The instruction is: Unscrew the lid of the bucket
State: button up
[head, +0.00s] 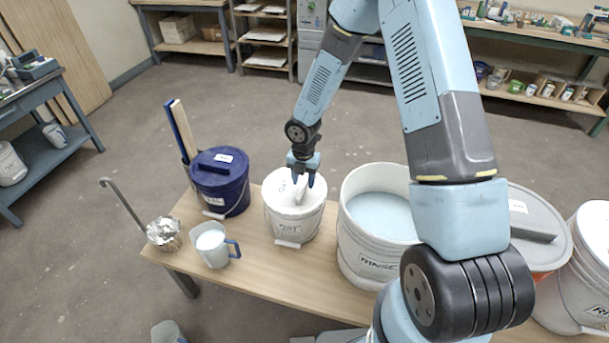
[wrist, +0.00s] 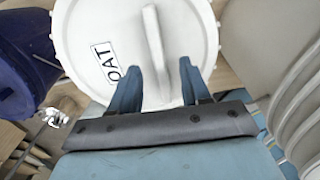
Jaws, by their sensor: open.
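A white bucket (head: 291,224) stands on the wooden bench, between a blue bucket and a larger rinse bucket. Its white lid (wrist: 95,30) is on; in the wrist view it has a ribbed rim, a label reading "OAT" and a raised straight bar (wrist: 157,50) across its middle. My gripper (head: 304,180) is over the lid, pointing down. In the wrist view its two blue fingers (wrist: 160,75) are apart, one on each side of the near end of the bar, with gaps between. I cannot tell whether the fingertips touch the lid.
A blue lidded bucket (head: 221,184) stands close on the left, and the open rinse bucket (head: 362,240) close on the right. A grey-lidded bucket (head: 532,210) stands further right.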

aim_at(304, 186)
jog(key=shift+f, duration=1.4)
jog(key=shift+s+f, duration=0.1)
jog(key=shift+s+f, duration=0.1)
jog(key=shift+s, duration=0.05)
grip_shut()
jog(key=shift+d, duration=0.1)
dwell(0.4)
